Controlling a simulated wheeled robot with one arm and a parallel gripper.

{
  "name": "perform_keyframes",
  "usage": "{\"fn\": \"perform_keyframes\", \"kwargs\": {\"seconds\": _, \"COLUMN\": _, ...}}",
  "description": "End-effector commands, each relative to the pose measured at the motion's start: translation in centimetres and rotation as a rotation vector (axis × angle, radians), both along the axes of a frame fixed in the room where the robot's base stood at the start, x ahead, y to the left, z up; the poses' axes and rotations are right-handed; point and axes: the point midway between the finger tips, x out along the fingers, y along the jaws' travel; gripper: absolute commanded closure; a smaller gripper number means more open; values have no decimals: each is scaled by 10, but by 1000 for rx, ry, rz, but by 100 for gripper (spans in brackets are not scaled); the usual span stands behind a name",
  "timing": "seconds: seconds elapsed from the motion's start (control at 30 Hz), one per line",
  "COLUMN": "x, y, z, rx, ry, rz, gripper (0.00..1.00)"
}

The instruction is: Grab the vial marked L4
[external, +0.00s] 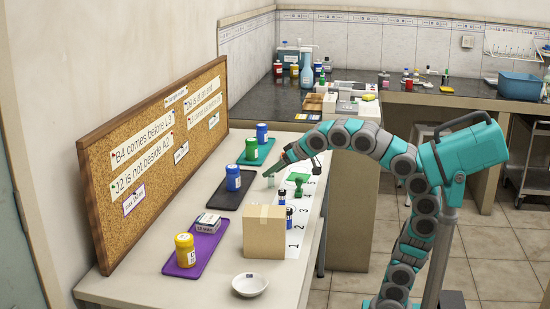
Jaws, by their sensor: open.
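Two small dark vials with blue caps stand on the numbered white strip (297,240), one vial (281,197) behind the other (289,217). Their markings are too small to read, so I cannot tell which vial is L4. My gripper (271,174) is open at the end of the arm, above the table behind these vials. The view is too small to show clearly what lies between its fingers. A green object (298,181) sits on the strip, right of my gripper.
A cardboard box (264,232) stands in front of the vials and may hide part of the strip. Trays with jars run along the left: purple (197,247), black (222,198), green (262,155). A white bowl (250,284) sits at the front. A corkboard (160,160) leans at the wall.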

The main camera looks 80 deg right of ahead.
Motion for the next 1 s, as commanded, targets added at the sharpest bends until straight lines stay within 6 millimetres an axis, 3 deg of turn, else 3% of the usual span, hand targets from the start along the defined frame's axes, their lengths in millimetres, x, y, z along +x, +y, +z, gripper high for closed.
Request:
{"fn": "perform_keyframes", "kwargs": {"seconds": 0.1, "x": 25, "y": 75, "z": 14, "rx": 150, "ry": -150, "rz": 102, "gripper": 32}}
{"fn": "perform_keyframes", "kwargs": {"seconds": 0.23, "x": 39, "y": 166, "z": 40, "rx": 408, "ry": -324, "rz": 202, "gripper": 32}}
{"fn": "perform_keyframes", "kwargs": {"seconds": 0.4, "x": 27, "y": 260, "z": 84, "rx": 804, "ry": -488, "rz": 271, "gripper": 32}}
{"fn": "perform_keyframes", "kwargs": {"seconds": 0.5, "x": 11, "y": 298, "z": 112, "rx": 1056, "ry": -555, "rz": 278, "gripper": 32}}
{"fn": "perform_keyframes", "kwargs": {"seconds": 0.6, "x": -6, "y": 322, "z": 133, "rx": 1308, "ry": -592, "rz": 253, "gripper": 32}}
{"fn": "perform_keyframes", "kwargs": {"seconds": 0.73, "x": -25, "y": 334, "z": 151, "rx": 1631, "ry": -619, "rz": 173, "gripper": 32}}
{"fn": "perform_keyframes", "kwargs": {"seconds": 0.87, "x": -40, "y": 330, "z": 155, "rx": 1932, "ry": -620, "rz": 41, "gripper": 32}}
{"fn": "perform_keyframes", "kwargs": {"seconds": 1.0, "x": -50, "y": 311, "z": 140, "rx": 2212, "ry": -619, "rz": -159, "gripper": 32}}
